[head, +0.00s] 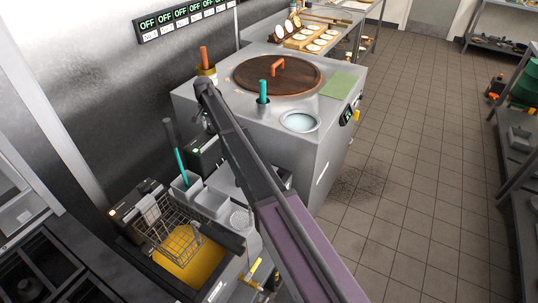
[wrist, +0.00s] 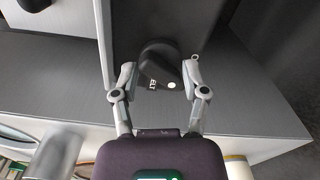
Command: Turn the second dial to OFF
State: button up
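In the wrist view a round black dial (wrist: 158,68) with a pale spot and small white lettering sits against a dark grey panel. My gripper (wrist: 159,70) has its two fingers apart, one on each side of the dial. A small gap seems to show at the left finger; contact on the right is unclear. In the head view a wall strip (head: 186,19) shows a row of green OFF displays with small labels below. My arm crosses the middle of the head view; the gripper cannot be made out there. Which numbered dial this is cannot be read.
A steel tandoor counter (head: 315,150) with a wooden lid (head: 258,80) stands behind my arm. A fryer with a wire basket (head: 172,225) and yellow oil is at lower left. Teal-handled tools stand nearby. The tiled floor (head: 410,130) at right is clear up to the shelves.

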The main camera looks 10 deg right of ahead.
aim_at(210, 126)
jog(key=m, duration=0.2)
jog(key=shift+m, duration=0.3)
jog(key=shift+r+p, duration=0.4)
notch_tip(210, 126, up, 13)
jog(key=p, duration=1.3)
jog(key=s+d+f+n+b, duration=0.2)
jog(key=s+d+f+b, duration=0.2)
jog(key=s+d, duration=0.6)
jog(key=s+d+f+n+b, duration=0.2)
jog(key=s+d+f+b, duration=0.3)
jog(key=s+d, duration=0.6)
jog(key=s, duration=0.5)
jog(key=shift+n, duration=0.4)
jog(key=shift+s, duration=0.1)
jog(key=s+d+n, duration=0.1)
jog(key=s+d, duration=0.2)
jog(key=s, duration=0.4)
jog(key=s+d+n, duration=0.1)
jog(key=s+d, duration=0.3)
jog(key=s, duration=0.4)
jog(key=shift+s+n, duration=0.2)
jog(key=shift+n, duration=0.1)
